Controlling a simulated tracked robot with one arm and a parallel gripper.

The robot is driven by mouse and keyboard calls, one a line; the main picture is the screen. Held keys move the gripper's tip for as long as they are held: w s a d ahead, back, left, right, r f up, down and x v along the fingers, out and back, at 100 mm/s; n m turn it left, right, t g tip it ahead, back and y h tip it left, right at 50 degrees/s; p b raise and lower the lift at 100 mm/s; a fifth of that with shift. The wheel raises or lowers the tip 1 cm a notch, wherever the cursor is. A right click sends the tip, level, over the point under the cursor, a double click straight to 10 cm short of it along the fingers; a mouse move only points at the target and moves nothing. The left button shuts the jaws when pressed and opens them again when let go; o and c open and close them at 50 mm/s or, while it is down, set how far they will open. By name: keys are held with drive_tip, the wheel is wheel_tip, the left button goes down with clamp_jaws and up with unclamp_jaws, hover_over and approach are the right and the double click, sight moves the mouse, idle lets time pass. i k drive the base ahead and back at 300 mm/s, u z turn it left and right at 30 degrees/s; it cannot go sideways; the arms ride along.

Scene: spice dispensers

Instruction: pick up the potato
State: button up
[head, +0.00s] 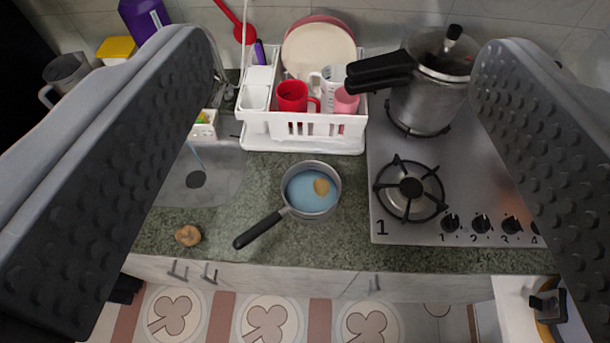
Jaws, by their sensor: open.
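A small tan, rounded lump that looks like a potato (321,186) sits in a dark-handled saucepan (335,197) with a blue inside. The pan stands on the green counter, its handle pointing down and left. Another small brown, roundish object (188,235) lies on the counter near the front edge, left of the pan handle; I cannot tell whether it is also a potato. My gripper (345,55) is open and empty, its two dark studded fingers wide apart at the left and right of the view. Both lumps show between the fingers, apart from them.
A white dish rack (300,145) with cups and plates stands behind the pan. A gas stove (400,232) with a pressure cooker (425,105) is at right. A sink (215,165) lies left of the pan. Green counter (340,250) is clear in front of the pan.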

sight(188, 234)
drive_tip(key=u, duration=0.85)
